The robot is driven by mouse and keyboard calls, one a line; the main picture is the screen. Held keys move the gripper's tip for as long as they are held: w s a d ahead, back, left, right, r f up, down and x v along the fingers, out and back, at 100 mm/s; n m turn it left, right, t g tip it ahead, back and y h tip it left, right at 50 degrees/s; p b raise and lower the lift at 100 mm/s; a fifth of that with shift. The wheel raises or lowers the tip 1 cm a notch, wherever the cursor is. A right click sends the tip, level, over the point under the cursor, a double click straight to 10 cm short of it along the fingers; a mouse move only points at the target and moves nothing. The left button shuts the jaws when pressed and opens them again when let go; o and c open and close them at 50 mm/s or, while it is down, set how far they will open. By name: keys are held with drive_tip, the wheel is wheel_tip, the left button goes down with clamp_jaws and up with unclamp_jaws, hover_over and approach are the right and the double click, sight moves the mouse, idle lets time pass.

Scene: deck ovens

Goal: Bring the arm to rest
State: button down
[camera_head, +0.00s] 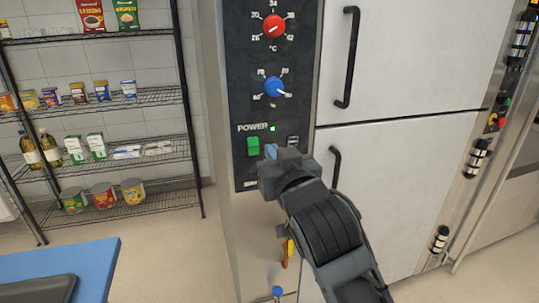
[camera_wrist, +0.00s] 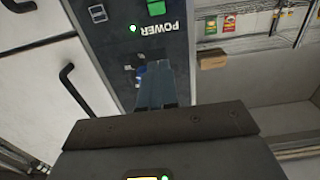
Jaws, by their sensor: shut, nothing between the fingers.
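My gripper (camera_head: 270,152) is at the front of the dark control panel (camera_head: 247,60), just below and right of the green power switch (camera_head: 253,147). In the wrist view my gripper (camera_wrist: 154,68) has its fingers together, with nothing held, and they point toward the panel. I cannot tell whether the fingertips touch it. A green light (camera_head: 273,128) is lit beside the word POWER. My arm reaches up from the bottom of the head view and hides the lower part of the cabinet.
A red knob (camera_head: 274,26) and a blue knob (camera_head: 273,87) sit above the switch. White doors (camera_head: 420,60) with black handles (camera_head: 348,58) are on the right. A wire shelf (camera_head: 110,105) with groceries stands left. A blue-topped table (camera_head: 85,262) is at lower left. Open floor lies between.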

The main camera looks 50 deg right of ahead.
drive_tip(key=shift+s+r, duration=0.1)
idle(0.6)
drive_tip(key=s+a+f+n+y, duration=0.4)
drive_tip(key=s+a+f+y, duration=0.2)
drive_tip(key=s+a+f, duration=0.65)
drive_tip(key=s+a+f+n+y, duration=0.1)
drive_tip(key=s+a+y, duration=0.1)
drive_tip(key=s, duration=0.7)
drive_tip(key=s+a+f+n+y, duration=0.1)
drive_tip(key=s+a, duration=0.3)
drive_tip(key=s, duration=0.5)
drive_tip(key=shift+s+f+n+y, duration=0.3)
drive_tip(key=shift+f+n+y, duration=0.1)
drive_tip(key=shift+f+y, duration=0.1)
